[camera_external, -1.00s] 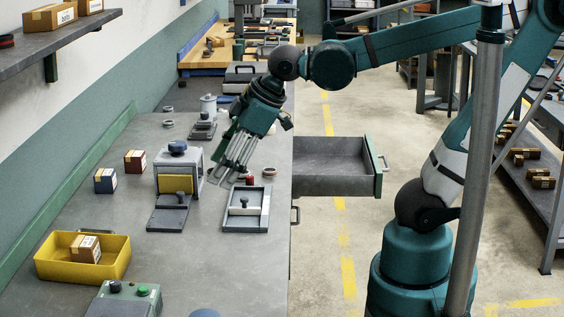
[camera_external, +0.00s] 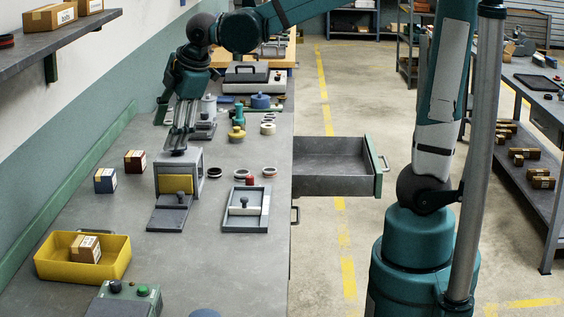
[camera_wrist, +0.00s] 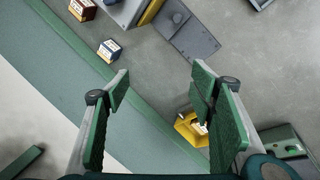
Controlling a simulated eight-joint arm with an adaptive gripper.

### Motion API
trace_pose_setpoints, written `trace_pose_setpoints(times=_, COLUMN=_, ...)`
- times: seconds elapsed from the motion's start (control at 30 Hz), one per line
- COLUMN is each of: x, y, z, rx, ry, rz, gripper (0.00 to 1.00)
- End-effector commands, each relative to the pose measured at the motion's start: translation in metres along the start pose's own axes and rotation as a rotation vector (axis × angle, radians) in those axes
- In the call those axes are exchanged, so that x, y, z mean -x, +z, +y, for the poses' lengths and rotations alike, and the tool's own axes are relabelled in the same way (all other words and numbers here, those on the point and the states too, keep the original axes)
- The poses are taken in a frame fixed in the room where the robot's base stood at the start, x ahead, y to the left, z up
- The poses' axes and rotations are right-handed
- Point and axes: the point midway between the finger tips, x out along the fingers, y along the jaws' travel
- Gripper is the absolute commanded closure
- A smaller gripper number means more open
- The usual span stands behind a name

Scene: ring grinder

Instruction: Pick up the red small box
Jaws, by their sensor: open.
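The small red box (camera_external: 135,161) stands on the grey bench, left of the grey housing and behind the blue box. It has a tan top and a pale label. In the wrist view the red box (camera_wrist: 82,9) is at the top left edge, partly cut off. My gripper (camera_external: 178,151) points down above the bench, to the right of the red box, and overlaps the top of the grey housing in the picture. In the wrist view my gripper (camera_wrist: 160,82) has its fingers wide apart, with nothing between them.
A small blue box (camera_external: 105,180) stands just in front of the red box. The grey housing (camera_external: 201,180) with a yellow panel is to the right. A yellow bin (camera_external: 124,262) holding a brown box is nearer. A shelf (camera_external: 70,33) overhangs the back left. A drawer (camera_external: 378,165) stands open at right.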

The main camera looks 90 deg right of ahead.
Motion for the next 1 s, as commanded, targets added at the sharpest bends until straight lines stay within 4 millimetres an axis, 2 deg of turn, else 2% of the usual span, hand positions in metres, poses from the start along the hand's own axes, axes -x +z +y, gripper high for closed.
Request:
trace_pose_setpoints(times=0.1, x=-0.008, y=-0.003, z=0.024, rx=0.053, ry=-0.003, rz=-0.024, gripper=0.45)
trace_pose_setpoints(times=0.5, x=-0.048, y=-0.005, z=0.095, rx=0.245, ry=-0.026, rz=-0.103, gripper=0.45)
trace_pose_setpoints(times=1.0, x=-0.112, y=0.007, z=0.176, rx=0.479, ry=-0.083, rz=-0.195, gripper=0.45)
